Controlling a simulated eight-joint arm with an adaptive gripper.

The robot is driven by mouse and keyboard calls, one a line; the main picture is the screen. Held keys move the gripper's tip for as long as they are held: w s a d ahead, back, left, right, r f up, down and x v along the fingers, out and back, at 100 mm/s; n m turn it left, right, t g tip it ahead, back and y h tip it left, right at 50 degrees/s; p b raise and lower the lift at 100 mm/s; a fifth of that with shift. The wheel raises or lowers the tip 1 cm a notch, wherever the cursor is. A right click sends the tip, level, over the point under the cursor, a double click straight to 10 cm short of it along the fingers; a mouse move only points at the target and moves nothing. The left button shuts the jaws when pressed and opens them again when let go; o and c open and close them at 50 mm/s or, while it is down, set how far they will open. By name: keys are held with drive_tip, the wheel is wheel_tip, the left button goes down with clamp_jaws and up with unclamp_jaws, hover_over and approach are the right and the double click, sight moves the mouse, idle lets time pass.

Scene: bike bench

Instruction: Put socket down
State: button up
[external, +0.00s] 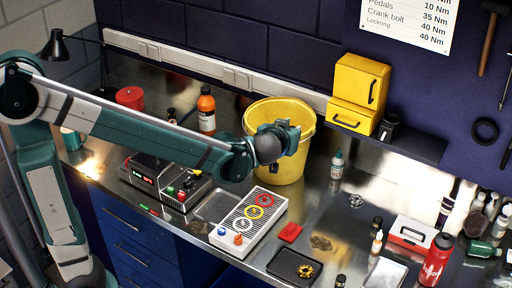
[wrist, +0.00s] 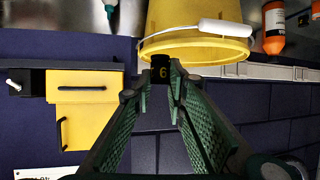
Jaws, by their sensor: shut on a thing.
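The socket (wrist: 161,71) is a small black cylinder with a yellow "6" on it. It shows in the wrist view at the fingertips. My gripper (wrist: 160,88) is shut on it, with the green ribbed fingers on both sides. In the external view my gripper (external: 290,133) is in the air in front of the yellow bucket (external: 272,172), above the bench. I cannot make out the socket there. The bucket also shows in the wrist view (wrist: 195,45), behind the socket; whether they touch is unclear.
A yellow cabinet (external: 358,92) stands on a wall shelf.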

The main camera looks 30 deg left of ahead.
drive_tip(key=s+d+m+h+b, duration=0.15)
drive_tip(key=s+d, duration=0.35)
drive_tip(key=d, duration=0.6)
drive_tip(key=s+d+m+h+p, duration=0.1)
drive_tip(key=s+d+m+h, duration=0.3)
drive_tip(key=d, duration=0.6)
drive_tip(key=s+d+h+b, duration=0.1)
drive_tip(key=s+d, duration=0.5)
drive_tip(key=d, duration=0.5)
wheel_tip(320, 180, down, 16)
drive_tip(key=shift+w+r, duration=0.15)
drive_tip(key=shift+d+y, duration=0.1)
drive_tip(key=shift+y, duration=0.15)
drive_tip(key=shift+f+b, duration=0.6)
drive_tip(key=shift+f, duration=2.35)
drive_tip(key=shift+f+b, duration=0.45)
drive_tip(key=shift+f, duration=1.6)
drive_tip(key=shift+f, duration=0.15)
